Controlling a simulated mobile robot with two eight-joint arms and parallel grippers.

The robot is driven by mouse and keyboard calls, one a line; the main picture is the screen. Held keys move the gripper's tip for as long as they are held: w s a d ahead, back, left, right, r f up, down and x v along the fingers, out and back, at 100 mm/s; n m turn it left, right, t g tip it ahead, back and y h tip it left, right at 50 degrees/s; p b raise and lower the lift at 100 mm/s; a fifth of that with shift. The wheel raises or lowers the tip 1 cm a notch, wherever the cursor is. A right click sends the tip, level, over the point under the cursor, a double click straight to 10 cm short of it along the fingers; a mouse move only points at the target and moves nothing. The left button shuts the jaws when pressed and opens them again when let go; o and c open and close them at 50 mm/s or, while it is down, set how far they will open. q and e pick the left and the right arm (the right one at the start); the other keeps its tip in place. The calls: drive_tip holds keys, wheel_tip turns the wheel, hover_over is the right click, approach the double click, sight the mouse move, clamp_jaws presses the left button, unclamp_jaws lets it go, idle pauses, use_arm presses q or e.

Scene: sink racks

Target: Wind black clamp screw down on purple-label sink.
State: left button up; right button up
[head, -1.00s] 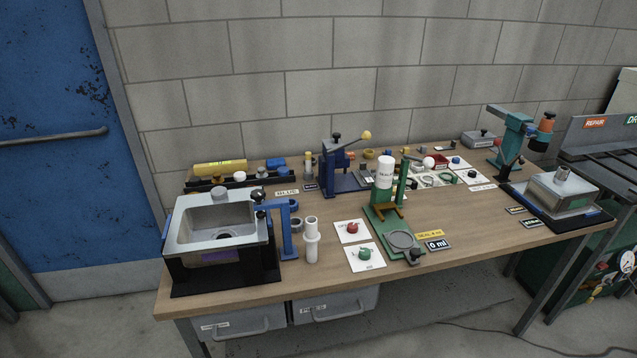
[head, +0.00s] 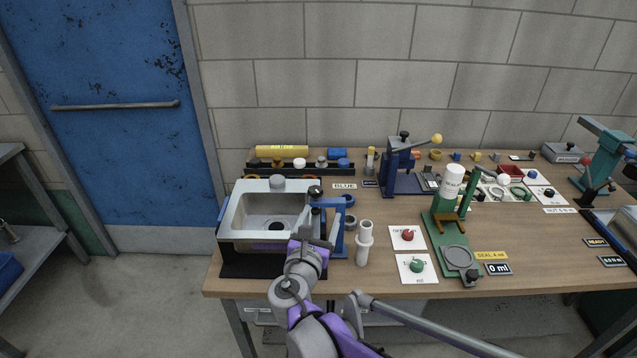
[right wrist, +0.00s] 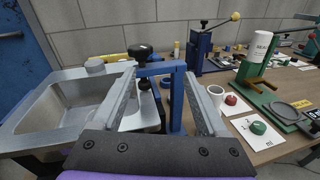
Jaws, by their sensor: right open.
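The grey sink (head: 236,215) stands in a black stand at the table's left front. Its purple label cannot be made out now. A blue clamp (head: 340,225) stands at the sink's right rim, with the black clamp screw's knob (head: 316,190) on top. My right gripper (head: 316,215) is at the sink's front right, close to the clamp. In the right wrist view it is open and empty (right wrist: 160,75). The blue clamp (right wrist: 176,100) shows between its fingers, and the black knob (right wrist: 143,51) stands beyond them, left of centre. My left gripper is not in view.
A white cylinder (head: 364,245) stands just right of the clamp. Cards with a red (head: 408,235) and a green (head: 417,265) piece lie beyond it, beside a green stand (head: 440,240). A black rack (head: 262,171) is behind the sink.

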sight(318, 186)
drive_tip(key=shift+w+a+r+n+y, duration=0.15)
drive_tip(key=shift+a+n, duration=0.25)
drive_tip(key=shift+a, duration=0.15)
drive_tip(key=shift+w+a+r+n+y, duration=0.1)
drive_tip(key=shift+a+r+n+y, duration=0.05)
drive_tip(key=shift+a+n, duration=0.35)
drive_tip(key=shift+w+a+r+t, duration=0.1)
drive_tip(key=shift+w+a+t, duration=0.1)
drive_tip(key=shift+a+t, duration=0.15)
drive_tip(key=w, duration=0.3)
drive_tip(key=w+d, duration=0.1)
drive_tip(key=w, duration=0.3)
drive_tip(key=w+d, duration=0.1)
drive_tip(key=w, duration=0.2)
drive_tip(key=shift+w+p, duration=0.15)
drive_tip(key=shift+p, duration=0.25)
clamp_jaws()
